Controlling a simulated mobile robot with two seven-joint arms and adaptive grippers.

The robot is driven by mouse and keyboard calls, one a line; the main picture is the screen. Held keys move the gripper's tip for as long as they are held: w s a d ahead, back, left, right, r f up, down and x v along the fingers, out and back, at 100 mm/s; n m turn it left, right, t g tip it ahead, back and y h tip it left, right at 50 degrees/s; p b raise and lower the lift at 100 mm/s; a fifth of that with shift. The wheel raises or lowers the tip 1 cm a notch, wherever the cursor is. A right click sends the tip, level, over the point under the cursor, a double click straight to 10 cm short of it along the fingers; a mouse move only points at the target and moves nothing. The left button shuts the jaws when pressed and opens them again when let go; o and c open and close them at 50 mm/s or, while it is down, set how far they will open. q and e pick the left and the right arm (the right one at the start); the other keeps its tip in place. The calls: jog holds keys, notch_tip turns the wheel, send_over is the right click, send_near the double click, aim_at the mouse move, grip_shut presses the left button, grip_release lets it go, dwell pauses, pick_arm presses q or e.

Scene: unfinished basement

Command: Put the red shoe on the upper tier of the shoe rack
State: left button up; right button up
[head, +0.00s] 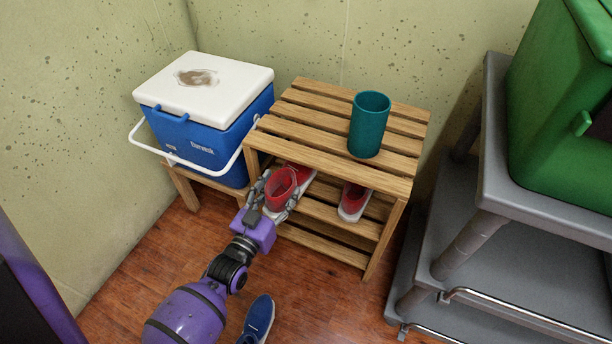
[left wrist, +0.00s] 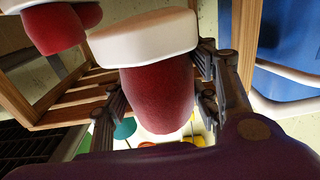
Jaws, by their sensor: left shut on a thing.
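The wooden slatted shoe rack (head: 314,125) stands against the wall. A red shoe (head: 281,186) with a white sole is at the rack's front left opening, below the top tier. My left gripper (head: 275,196) is shut on it, with fingers on both sides of it. The left wrist view shows this shoe (left wrist: 157,92) between the fingers (left wrist: 160,100), sole toward the picture's top. I cannot tell whether its sole touches the shelf slats. A second red shoe (head: 353,200) sits further right on the shelf under the top tier; its back part is hidden. My right gripper is not in view.
A teal cup (head: 369,124) stands on the top tier, right of centre; the left part of that tier is bare. A blue cooler (head: 205,130) with a white lid stands left. A grey cart (head: 470,225) holds a green container (head: 565,110). A blue shoe (head: 258,318) lies on the floor.

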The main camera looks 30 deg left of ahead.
aim_at(299, 176)
pick_arm(q)
jog(key=w+b, duration=0.1)
jog(key=w, duration=0.2)
jog(key=w+b, duration=0.1)
jog(key=w, duration=0.7)
jog(key=shift+a+f+b, duration=0.1)
jog(key=shift+a+b, duration=0.25)
jog(key=shift+b, duration=0.05)
jog(key=shift+w+f+b, duration=0.4)
jog(key=shift+f+b, duration=0.15)
jog(key=shift+f, duration=0.3)
notch_tip(299, 176, down, 5)
jog(key=b, duration=0.2)
jog(key=shift+b, duration=0.4)
jog(key=shift+w+f+b, duration=0.15)
jog(key=shift+f+b, duration=0.05)
jog(key=shift+b, duration=0.1)
jog(key=shift+r, duration=0.2)
jog(key=shift+f, duration=0.1)
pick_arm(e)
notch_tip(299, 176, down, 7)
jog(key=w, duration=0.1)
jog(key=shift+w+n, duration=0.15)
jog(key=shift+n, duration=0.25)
